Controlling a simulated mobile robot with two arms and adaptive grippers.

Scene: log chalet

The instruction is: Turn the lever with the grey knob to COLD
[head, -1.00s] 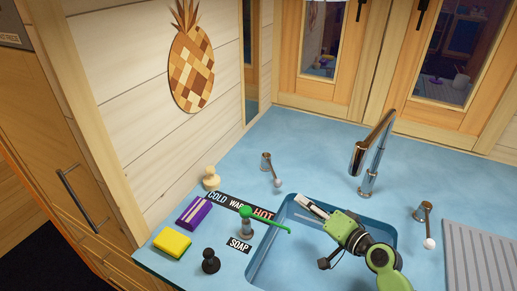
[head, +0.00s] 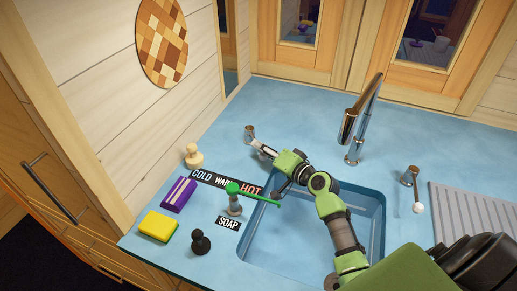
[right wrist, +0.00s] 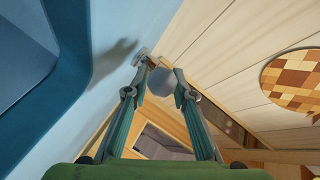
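The lever (head: 249,131) with the grey knob stands on the blue counter, left of the tall faucet. Its grey knob (right wrist: 162,81) sits between the fingertips in the right wrist view, with both fingers seeming to touch it. My right gripper (head: 267,152) reaches in from the right over the sink and is shut on that knob, which its fingers mostly hide in the head view. The label strip (head: 222,182) reads COLD, WARM, HOT from left to right and lies in front of the lever. My left gripper is not in view.
The sink (head: 262,256) lies below my right arm. A faucet (head: 357,130) and a second lever (head: 409,175) with a white knob stand to the right. A green-spouted dispenser (head: 234,203), SOAP label (head: 228,223), yellow sponge (head: 159,226), purple box (head: 179,194) and black stopper (head: 200,242) crowd the left.

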